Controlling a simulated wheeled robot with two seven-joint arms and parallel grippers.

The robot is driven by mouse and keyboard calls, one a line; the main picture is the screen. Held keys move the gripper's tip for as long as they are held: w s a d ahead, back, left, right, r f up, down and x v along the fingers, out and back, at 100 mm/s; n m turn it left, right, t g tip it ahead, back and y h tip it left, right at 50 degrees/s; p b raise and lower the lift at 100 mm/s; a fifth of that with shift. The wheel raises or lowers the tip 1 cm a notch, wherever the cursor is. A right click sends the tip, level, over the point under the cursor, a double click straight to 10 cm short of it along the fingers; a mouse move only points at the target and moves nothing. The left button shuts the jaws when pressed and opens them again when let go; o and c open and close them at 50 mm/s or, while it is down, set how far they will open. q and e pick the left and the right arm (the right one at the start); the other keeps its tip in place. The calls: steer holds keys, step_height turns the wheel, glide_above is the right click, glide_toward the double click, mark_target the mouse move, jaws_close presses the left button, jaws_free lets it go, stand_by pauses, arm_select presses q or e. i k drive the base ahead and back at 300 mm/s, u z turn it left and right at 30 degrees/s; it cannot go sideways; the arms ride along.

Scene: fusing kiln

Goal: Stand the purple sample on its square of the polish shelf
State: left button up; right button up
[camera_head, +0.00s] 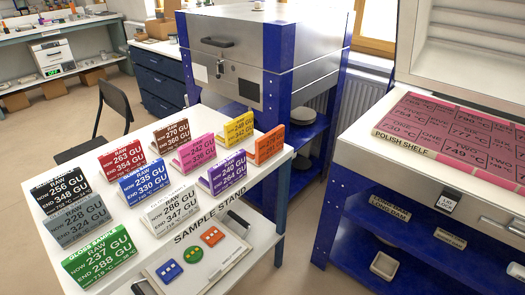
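The purple sample (223,173) stands tilted back on the white sample stand (118,178), at the stand's right side, among several other coloured samples. Its front carries white numbers, which read roughly 240 GU and 264 GU. The polish shelf (402,146) is at the right, a flat pink surface marked off into labelled squares with temperatures, on a blue-framed bench. The squares in view look empty, and the shelf's right part is cut off by the picture edge. Neither of my grippers shows in the head view.
A pink sample (194,151), an orange sample (268,145) and a white sample (171,208) stand near the purple one. A tray (190,272) with coloured blocks lies at the stand's front. A blue-framed kiln (245,60) stands behind. Open floor separates stand and shelf bench.

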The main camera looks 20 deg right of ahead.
mark_target(219, 179)
steer(key=k, duration=0.65)
steer(key=z, duration=1)
steer(key=i, duration=1.15)
steer(key=u, duration=1.25)
